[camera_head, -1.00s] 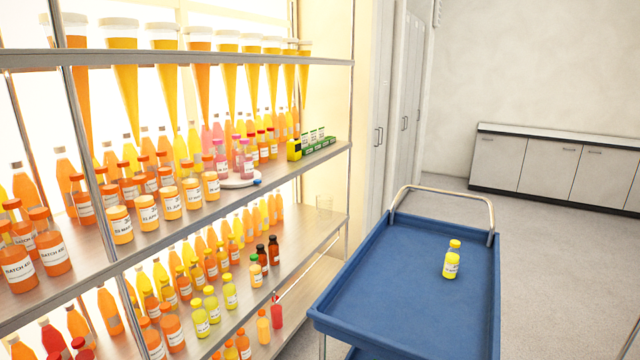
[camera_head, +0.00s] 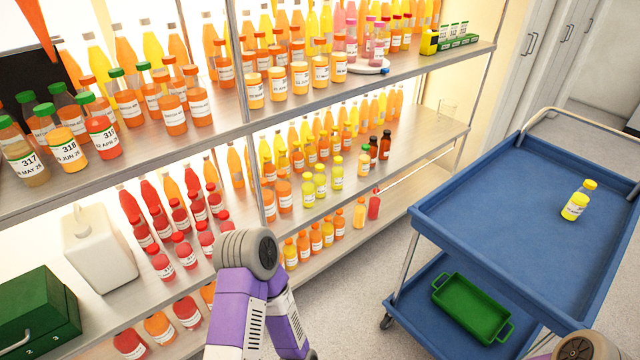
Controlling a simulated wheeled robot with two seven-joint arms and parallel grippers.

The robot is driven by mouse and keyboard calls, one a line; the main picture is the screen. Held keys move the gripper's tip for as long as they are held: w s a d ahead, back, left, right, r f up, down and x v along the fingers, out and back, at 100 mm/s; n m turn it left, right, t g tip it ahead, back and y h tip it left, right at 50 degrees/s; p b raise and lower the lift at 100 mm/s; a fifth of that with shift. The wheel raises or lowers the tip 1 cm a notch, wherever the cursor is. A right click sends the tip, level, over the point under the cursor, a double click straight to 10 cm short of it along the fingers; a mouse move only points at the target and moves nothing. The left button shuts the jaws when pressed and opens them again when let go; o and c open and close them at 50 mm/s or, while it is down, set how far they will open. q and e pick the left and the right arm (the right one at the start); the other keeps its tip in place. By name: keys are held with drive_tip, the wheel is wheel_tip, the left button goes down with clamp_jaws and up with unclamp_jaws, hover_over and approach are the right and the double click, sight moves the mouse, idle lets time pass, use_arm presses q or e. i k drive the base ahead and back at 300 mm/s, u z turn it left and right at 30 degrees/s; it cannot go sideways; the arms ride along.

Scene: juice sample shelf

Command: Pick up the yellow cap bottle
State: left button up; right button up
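A small yellow bottle with a yellow cap and a white label (camera_head: 575,206) stands on the blue cart's top tray, toward its right side. Several similar yellow bottles with yellow caps (camera_head: 320,182) stand in a group on the middle shelf, left of the cart. The frames do not show which of these is meant. Neither of my grippers is in view. Only a purple and white link of my arm shows at the bottom centre, and a grey part of mine at the bottom right corner.
The blue cart (camera_head: 480,215) stands right of the shelf rack (camera_head: 340,95), with floor (camera_head: 385,255) between them. A green tray (camera_head: 470,308) lies on its lower deck. Juice bottles crowd the shelves. A white canister (camera_head: 98,250) and green box (camera_head: 38,315) stand lower left.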

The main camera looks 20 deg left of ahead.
sight(319, 177)
drive_tip(key=u, duration=0.2)
drive_tip(key=i, duration=0.9)
drive_tip(key=u, duration=1.15)
drive_tip(key=i, duration=0.55)
drive_tip(key=u, duration=0.55)
